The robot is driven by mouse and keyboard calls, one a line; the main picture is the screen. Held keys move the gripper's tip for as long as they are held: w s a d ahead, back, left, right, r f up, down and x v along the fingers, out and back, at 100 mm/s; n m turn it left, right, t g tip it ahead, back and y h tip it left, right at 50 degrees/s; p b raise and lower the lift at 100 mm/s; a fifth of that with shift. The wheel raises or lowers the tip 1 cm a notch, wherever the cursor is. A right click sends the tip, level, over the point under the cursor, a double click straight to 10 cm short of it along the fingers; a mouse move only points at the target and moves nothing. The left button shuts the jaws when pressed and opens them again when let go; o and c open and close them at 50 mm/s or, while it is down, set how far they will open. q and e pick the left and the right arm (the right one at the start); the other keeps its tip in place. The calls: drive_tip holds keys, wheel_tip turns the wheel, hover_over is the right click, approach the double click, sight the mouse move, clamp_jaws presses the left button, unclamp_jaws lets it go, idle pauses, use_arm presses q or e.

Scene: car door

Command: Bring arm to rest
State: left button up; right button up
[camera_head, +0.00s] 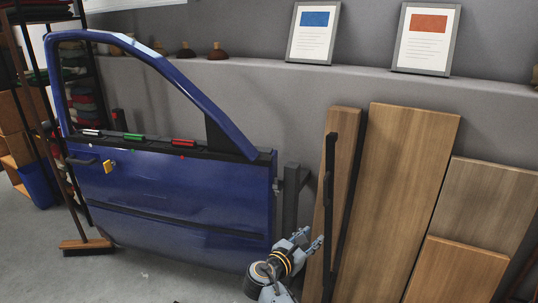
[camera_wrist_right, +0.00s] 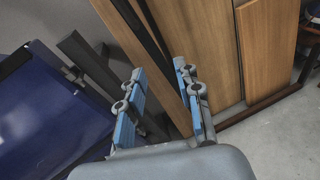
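My right gripper (camera_head: 308,241) is in front of the lower right edge of the blue car door in the head view. In the right wrist view my right gripper (camera_wrist_right: 160,95) shows two blue-padded fingers spread apart with nothing between them. The blue car door (camera_head: 180,205) stands upright; part of it shows at the left of the right wrist view (camera_wrist_right: 45,120), apart from the fingers. My left gripper does not show in either view.
Wooden boards (camera_head: 400,200) lean against the grey wall right of the door. A dark post (camera_head: 291,200) stands between door and boards. A broom (camera_head: 85,245) is at the left. Red (camera_head: 184,142), green (camera_head: 133,137) and white (camera_head: 92,132) items lie along the door's sill.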

drive_tip(key=s+d+f+m+g+y, duration=0.25)
drive_tip(key=s+f+m, duration=0.35)
drive_tip(key=s+f, duration=0.55)
drive_tip(key=s+d+f+m+g+y, duration=0.2)
drive_tip(key=s+f+m+g+y, duration=0.3)
drive_tip(key=s+f, duration=0.65)
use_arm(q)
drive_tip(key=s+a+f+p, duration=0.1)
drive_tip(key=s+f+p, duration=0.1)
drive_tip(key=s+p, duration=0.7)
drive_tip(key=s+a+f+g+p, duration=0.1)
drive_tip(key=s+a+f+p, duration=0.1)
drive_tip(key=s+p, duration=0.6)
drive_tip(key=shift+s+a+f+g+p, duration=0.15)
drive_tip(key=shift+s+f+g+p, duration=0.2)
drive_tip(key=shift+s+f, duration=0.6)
use_arm(e)
drive_tip(key=s+d+f+m+g+y, duration=0.1)
drive_tip(key=s+f+m, duration=0.3)
drive_tip(key=s, duration=0.8)
drive_tip(key=s+f+m+g+y, duration=0.1)
drive_tip(key=s+f+m, duration=0.3)
drive_tip(key=s, duration=0.8)
drive_tip(key=s+d+f+m+g+y, duration=0.1)
drive_tip(key=s+f+m, duration=0.3)
drive_tip(key=s, duration=0.8)
drive_tip(key=shift+s+d+f+m, duration=0.2)
drive_tip(key=shift+d+f+m, duration=0.1)
drive_tip(key=shift+f, duration=0.4)
